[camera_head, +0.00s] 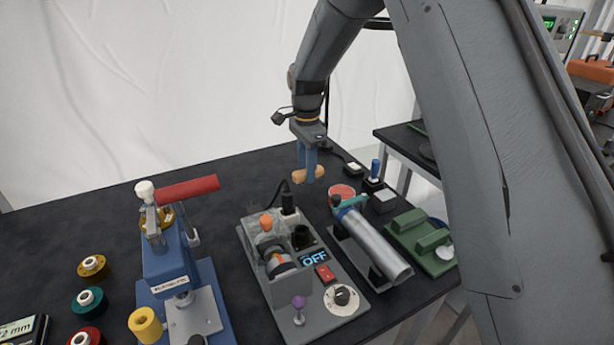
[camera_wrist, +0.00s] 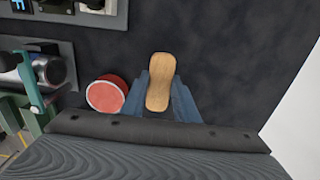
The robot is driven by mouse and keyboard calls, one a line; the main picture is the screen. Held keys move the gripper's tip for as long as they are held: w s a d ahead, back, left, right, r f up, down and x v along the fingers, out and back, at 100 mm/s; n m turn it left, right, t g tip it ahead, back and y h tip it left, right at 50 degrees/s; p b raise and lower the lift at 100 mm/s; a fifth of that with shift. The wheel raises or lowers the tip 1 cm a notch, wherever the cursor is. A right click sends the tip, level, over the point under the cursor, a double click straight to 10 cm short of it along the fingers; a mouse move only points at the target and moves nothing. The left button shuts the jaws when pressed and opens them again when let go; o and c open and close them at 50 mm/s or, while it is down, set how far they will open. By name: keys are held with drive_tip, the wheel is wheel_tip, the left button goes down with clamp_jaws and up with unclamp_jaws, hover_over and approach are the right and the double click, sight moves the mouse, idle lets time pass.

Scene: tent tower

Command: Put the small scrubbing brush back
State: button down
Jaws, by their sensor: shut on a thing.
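The small scrubbing brush shows as a tan, peanut-shaped wooden body (camera_wrist: 160,80) in the wrist view. My gripper (camera_head: 307,172) is shut on it, with a blue finger on each side. In the head view the brush (camera_head: 308,174) hangs in the gripper over the back part of the dark table, behind the grey device. Its bristles are not visible in either view. A round red-topped dish (camera_wrist: 106,95) lies just left of the gripper in the wrist view. It also shows in the head view (camera_head: 342,191), to the right of and below the brush.
A grey device with an OFF display (camera_head: 314,258) stands in front of the gripper. A silver cylinder (camera_head: 375,247) and a green block stand (camera_head: 420,242) are to its right. A blue press (camera_head: 170,260) with a red handle is at the left. The table behind the press is bare.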

drive_tip(key=shift+f+p, duration=0.3)
drive_tip(key=shift+f, duration=1.15)
drive_tip(key=shift+f, duration=0.15)
drive_tip(key=c, duration=1.4)
unclamp_jaws()
wheel_tip(320, 180, up, 12)
drive_tip(key=b, duration=0.3)
drive_tip(key=shift+r, duration=0.2)
drive_tip(key=shift+r, duration=0.1)
